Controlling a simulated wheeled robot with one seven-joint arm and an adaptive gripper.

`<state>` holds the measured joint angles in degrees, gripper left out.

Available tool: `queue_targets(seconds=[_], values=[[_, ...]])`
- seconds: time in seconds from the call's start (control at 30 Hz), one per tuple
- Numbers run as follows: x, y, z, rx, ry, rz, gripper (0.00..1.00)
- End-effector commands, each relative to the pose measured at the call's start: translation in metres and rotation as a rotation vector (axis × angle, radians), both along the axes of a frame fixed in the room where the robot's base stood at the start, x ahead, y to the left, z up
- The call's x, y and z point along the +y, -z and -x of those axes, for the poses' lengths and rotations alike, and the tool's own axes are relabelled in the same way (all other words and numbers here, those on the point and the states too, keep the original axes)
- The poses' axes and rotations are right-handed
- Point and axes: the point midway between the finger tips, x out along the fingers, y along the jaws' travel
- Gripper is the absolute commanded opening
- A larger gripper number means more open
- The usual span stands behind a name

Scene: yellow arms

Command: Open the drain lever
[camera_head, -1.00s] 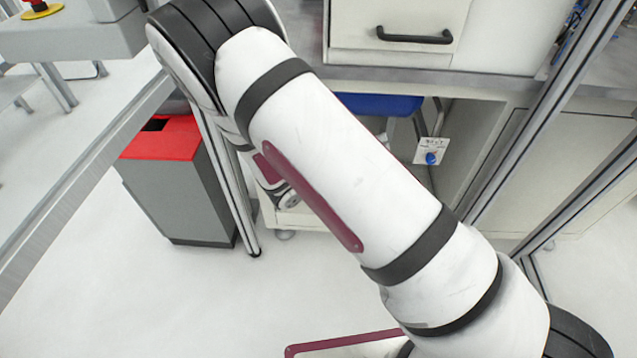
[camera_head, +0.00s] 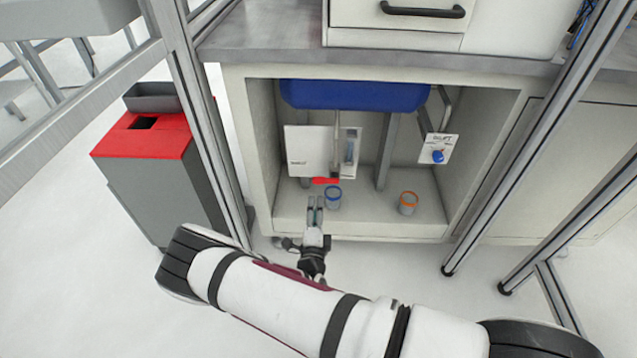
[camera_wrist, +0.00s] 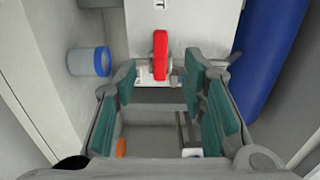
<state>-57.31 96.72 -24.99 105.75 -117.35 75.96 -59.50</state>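The red lever (camera_head: 325,181) shows under the blue tank (camera_head: 350,95) inside the open cabinet. In the wrist view the red lever (camera_wrist: 161,57) stands out from a pale panel, just beyond my fingertips and roughly centred between them. My gripper (camera_head: 315,203) reaches into the cabinet opening from the front. In the wrist view my gripper (camera_wrist: 156,82) is open, its teal-padded fingers wide apart with nothing held. I cannot tell whether the lever's end lies between the fingertips. The blue tank (camera_wrist: 270,60) also fills the right side of the wrist view.
A blue-rimmed cup (camera_head: 333,198) stands close to my gripper; an orange-rimmed cup (camera_head: 408,203) stands farther right. A card with a blue knob (camera_head: 437,152) hangs at the right. Metal posts (camera_head: 540,130) and cabinet walls bound the space. A red-topped bin (camera_head: 148,140) stands left.

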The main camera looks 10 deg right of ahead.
Motion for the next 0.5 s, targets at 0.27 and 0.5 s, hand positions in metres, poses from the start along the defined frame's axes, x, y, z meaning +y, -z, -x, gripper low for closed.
queue_targets(seconds=[0.27, 0.5], values=[[-0.012, 0.002, -0.054, -0.003, 0.005, -0.005, 0.38], [-0.02, 0.001, -0.095, -0.002, 0.004, -0.003, 0.38]])
